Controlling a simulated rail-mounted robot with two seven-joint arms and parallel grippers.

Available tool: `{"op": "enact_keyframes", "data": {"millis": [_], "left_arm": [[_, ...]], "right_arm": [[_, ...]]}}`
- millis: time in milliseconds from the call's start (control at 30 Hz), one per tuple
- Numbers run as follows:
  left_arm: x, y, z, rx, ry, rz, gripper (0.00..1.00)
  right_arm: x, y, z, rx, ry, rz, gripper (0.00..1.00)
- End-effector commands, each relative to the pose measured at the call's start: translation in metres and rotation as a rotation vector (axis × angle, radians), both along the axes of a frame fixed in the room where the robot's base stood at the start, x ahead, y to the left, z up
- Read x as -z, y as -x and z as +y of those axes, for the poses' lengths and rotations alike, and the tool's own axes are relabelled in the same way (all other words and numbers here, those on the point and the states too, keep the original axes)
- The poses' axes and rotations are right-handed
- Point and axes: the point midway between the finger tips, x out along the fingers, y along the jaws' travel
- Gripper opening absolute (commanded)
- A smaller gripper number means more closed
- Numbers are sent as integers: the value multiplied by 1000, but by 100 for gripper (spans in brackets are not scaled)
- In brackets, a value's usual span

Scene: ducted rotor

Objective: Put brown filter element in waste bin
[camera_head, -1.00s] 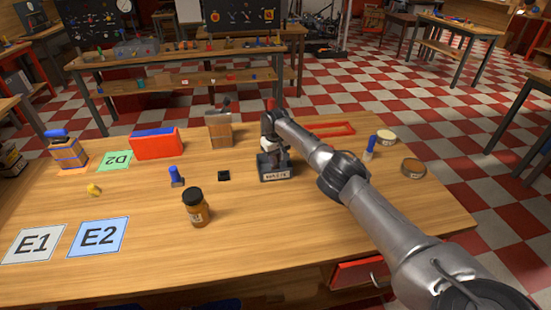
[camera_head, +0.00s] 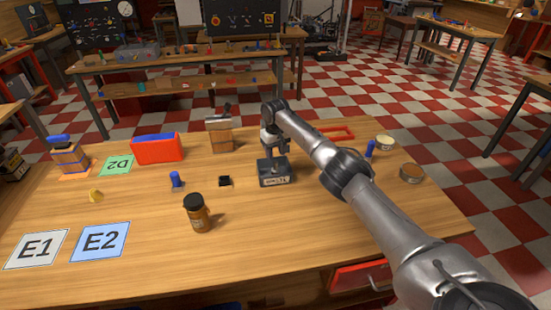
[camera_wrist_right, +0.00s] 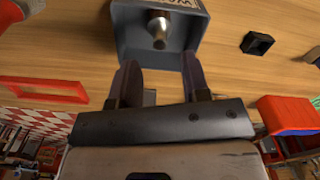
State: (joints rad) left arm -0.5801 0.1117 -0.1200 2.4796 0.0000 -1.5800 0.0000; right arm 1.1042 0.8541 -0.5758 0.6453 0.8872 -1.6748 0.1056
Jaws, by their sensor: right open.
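A dark grey open box (camera_head: 276,179) with a partly legible label, seemingly the waste bin, stands mid-table. It also shows at the top of the right wrist view (camera_wrist_right: 122,35). A small pale metallic-looking cylinder (camera_wrist_right: 159,30) is inside it, apart from the fingers. I cannot tell whether this is the brown filter element; no other clearly brown filter shows. My right gripper (camera_head: 272,152) hangs just above the bin. In the right wrist view its two fingers (camera_wrist_right: 160,80) are spread, with nothing between them. My left gripper is out of view.
A brown jar with black cap (camera_head: 197,213) stands in front left of the bin. Nearby are a small black block (camera_head: 225,181), a blue-topped item (camera_head: 176,180), a red bin (camera_head: 158,149) and a wooden block (camera_head: 219,134). Two round tins (camera_head: 385,142) (camera_head: 411,173) sit at right. The front middle is clear.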

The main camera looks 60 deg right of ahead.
Motion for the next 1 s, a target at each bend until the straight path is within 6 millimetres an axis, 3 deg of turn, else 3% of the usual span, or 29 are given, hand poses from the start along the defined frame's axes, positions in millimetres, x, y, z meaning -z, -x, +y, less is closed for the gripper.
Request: {"op": "enact_keyframes", "data": {"millis": [33, 200, 400, 1000], "left_arm": [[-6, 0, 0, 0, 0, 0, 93], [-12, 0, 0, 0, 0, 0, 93], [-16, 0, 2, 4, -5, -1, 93], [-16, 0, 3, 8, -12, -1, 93]], "right_arm": [[-13, -1, 0, -1, 1, -4, 43], [-39, 0, 0, -1, 0, -1, 43], [-58, 0, 0, -1, 0, 0, 43], [-63, 0, 0, 0, 0, 0, 43]]}}
